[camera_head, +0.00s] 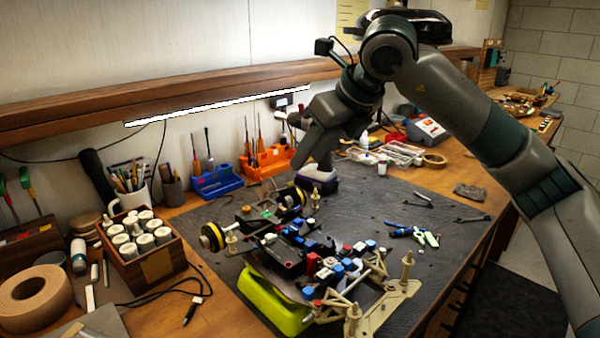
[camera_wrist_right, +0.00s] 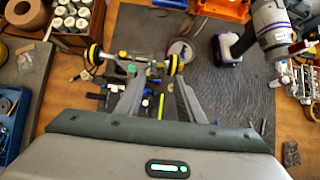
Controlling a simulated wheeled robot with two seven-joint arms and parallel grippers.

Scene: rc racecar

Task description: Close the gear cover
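The RC car chassis (camera_head: 290,248) sits on a lime-green stand (camera_head: 275,300) on the dark mat. Its axle with yellow-rimmed black wheels (camera_head: 213,237) is at the far end; the axle also shows in the right wrist view (camera_wrist_right: 135,62). The gear cover is small among the dark parts near this axle, and I cannot tell its angle. My left gripper is out of view.
A power drill (camera_head: 318,177) stands behind the chassis. A box of white-topped bottles (camera_head: 145,262) is on the left. Blue (camera_head: 217,182) and orange (camera_head: 268,162) tool holders stand at the back.

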